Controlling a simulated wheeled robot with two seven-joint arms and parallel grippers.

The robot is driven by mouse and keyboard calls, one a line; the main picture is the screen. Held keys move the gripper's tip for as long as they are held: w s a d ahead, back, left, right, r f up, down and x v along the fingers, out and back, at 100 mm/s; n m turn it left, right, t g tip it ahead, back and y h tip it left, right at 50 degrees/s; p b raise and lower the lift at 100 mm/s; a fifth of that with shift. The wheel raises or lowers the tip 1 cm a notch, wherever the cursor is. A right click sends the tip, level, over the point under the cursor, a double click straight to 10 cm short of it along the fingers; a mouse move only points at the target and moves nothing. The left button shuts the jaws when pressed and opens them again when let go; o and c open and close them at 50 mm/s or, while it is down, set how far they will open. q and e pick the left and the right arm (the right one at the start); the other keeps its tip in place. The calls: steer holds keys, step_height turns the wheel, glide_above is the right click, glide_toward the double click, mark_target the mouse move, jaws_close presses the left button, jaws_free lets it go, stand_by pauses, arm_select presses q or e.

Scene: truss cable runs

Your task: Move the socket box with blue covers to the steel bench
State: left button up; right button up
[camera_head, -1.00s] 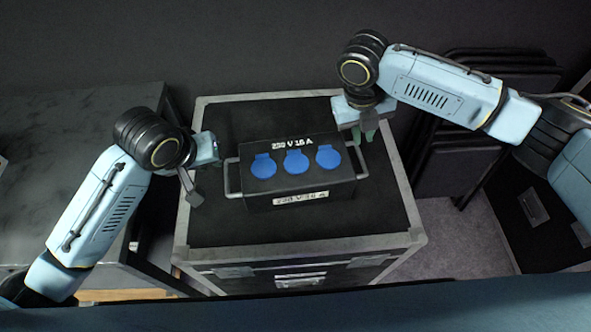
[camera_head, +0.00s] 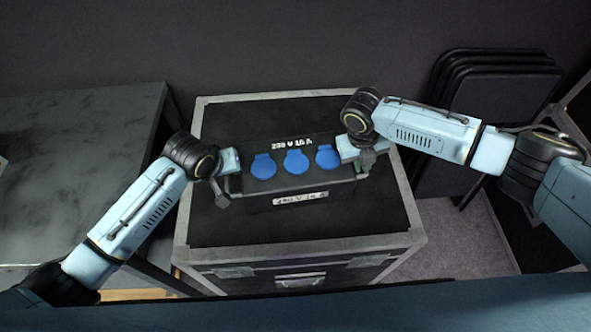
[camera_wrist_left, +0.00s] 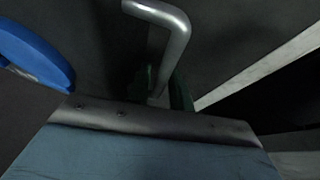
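The dark socket box (camera_head: 310,181) with three blue covers lies on top of a flight case. My left gripper (camera_head: 230,184) is at its left-end handle. In the left wrist view the grey handle (camera_wrist_left: 176,40) runs down between the two green fingertips (camera_wrist_left: 164,90), which look spread around it. A blue cover (camera_wrist_left: 35,55) shows at the left there. My right gripper (camera_head: 362,164) is at the right end of the box, and its wrist hides that handle and most of the fingers. The steel bench (camera_head: 80,130) is at the left, with a dark grey top.
The flight case (camera_head: 300,243) has a black top with metal edging, with free room in front of the box. A gap separates it from the bench. Folded dark chairs (camera_head: 490,80) stand at the back right. The visible bench top is largely clear.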

arm_select(q)
jaws_close()
steer(key=shift+w+r, duration=0.1)
stand_by(1.4)
